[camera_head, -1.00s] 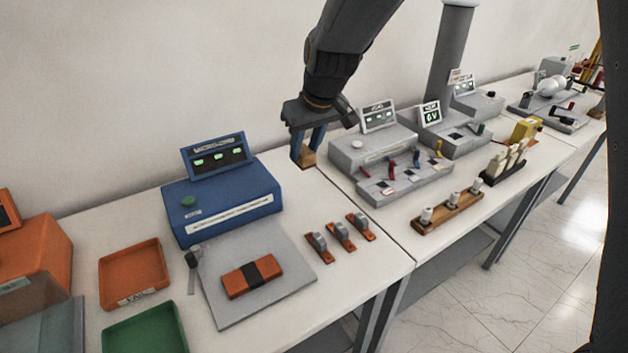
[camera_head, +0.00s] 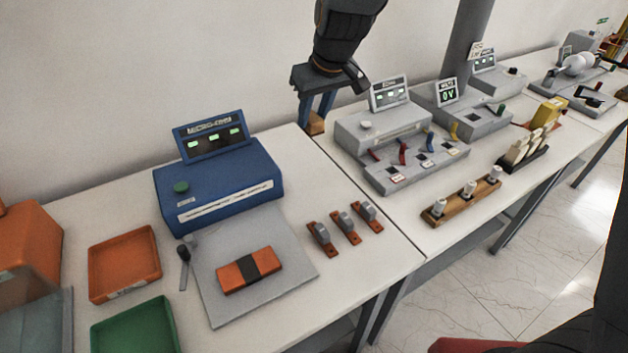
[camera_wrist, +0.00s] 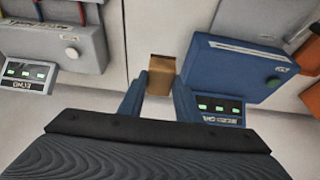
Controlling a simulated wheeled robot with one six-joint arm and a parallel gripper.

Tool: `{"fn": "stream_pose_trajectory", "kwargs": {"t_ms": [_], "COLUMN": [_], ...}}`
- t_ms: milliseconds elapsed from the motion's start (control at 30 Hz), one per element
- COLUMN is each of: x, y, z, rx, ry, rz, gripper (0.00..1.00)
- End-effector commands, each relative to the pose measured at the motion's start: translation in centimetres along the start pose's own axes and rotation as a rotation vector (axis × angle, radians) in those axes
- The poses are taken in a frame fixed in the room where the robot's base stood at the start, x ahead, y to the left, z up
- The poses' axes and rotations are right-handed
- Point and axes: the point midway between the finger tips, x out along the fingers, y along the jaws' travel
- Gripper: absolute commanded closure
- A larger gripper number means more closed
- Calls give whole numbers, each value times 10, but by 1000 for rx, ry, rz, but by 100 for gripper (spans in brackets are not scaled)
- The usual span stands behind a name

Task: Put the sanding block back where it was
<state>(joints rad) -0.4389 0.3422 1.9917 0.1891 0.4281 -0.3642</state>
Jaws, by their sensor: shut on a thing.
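My gripper (camera_head: 317,116) is at the back of the table in the head view, between the blue instrument and the grey instrument. Its two blue fingers are shut on a small tan-brown block, the sanding block (camera_head: 316,124). In the wrist view the sanding block (camera_wrist: 161,75) shows between the fingertips (camera_wrist: 158,88). It is at or just above the white tabletop near the seam between two tables; whether it touches cannot be told.
The blue instrument (camera_head: 217,187) stands left of my gripper and the grey instrument (camera_head: 385,130) right of it. In front lie several orange clamps (camera_head: 345,227), a grey mat (camera_head: 300,262) with an orange-black block (camera_head: 249,270), an orange tray (camera_head: 124,264) and a green tray (camera_head: 135,327).

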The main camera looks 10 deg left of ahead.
Motion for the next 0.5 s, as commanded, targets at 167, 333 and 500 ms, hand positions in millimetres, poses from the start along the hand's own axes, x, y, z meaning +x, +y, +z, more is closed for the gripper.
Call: {"fn": "stream_pose_trajectory", "kwargs": {"t_ms": [167, 333, 500], "x": [7, 19, 35], "y": [0, 2, 5], "z": [1, 3, 6], "rx": [-1, -1, -1], "ry": [0, 0, 0], "rz": [0, 0, 0], "gripper": [94, 94, 94]}}
